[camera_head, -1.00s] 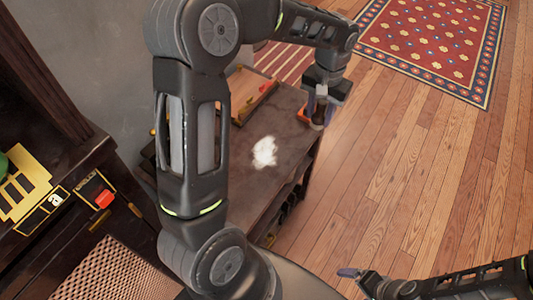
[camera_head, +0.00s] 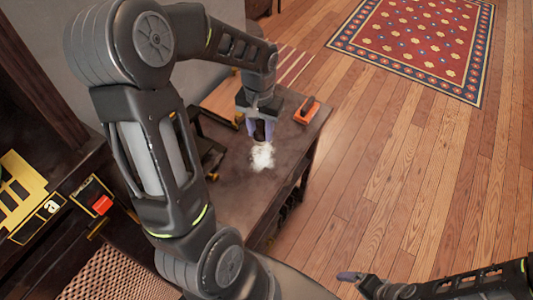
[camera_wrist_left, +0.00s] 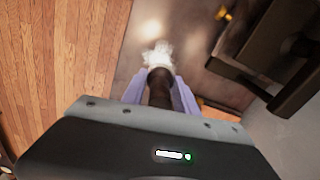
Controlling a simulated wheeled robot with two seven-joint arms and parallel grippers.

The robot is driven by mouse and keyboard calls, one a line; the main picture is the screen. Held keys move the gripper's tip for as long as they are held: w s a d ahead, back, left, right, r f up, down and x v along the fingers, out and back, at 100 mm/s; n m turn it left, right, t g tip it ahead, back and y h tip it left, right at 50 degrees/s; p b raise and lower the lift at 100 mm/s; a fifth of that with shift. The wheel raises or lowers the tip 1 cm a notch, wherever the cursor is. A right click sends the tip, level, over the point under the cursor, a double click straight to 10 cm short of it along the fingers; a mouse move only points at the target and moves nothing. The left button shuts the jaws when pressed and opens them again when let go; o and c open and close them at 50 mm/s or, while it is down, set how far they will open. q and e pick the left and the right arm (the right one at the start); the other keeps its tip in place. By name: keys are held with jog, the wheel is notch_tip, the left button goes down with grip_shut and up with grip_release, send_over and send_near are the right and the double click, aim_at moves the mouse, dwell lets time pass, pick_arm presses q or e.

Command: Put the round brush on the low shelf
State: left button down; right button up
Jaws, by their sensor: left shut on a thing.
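My left gripper (camera_head: 262,132) is over the dark table (camera_head: 235,195), pointing down. It is shut on the round brush, which has a dark brown body (camera_wrist_left: 160,88) and a pale tip. The brush also shows between the fingers in the head view (camera_head: 259,131). A lower shelf (camera_head: 285,212) under the tabletop is mostly hidden. My right gripper (camera_head: 352,276) is at the lower right, away from the table; its opening is unclear.
An orange tool (camera_head: 306,109) lies at the table's far right corner. Dark tools (camera_head: 212,155) lie along the table's left side, partly behind my arm. A dark cabinet with a red item (camera_head: 102,204) stands at left. The wooden floor (camera_head: 400,170) at right is clear up to a patterned rug (camera_head: 415,45).

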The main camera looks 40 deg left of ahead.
pick_arm(q)
send_over(261, 161)
jog(key=shift+f+p, duration=0.35)
jog(key=shift+f, duration=2.8)
notch_tip(261, 161, down, 4)
jog(key=shift+r, duration=0.2)
jog(key=shift+f, duration=0.2)
jog(key=c, duration=1.4)
grip_release()
jog(key=o, duration=0.5)
jog(key=shift+c, duration=0.2)
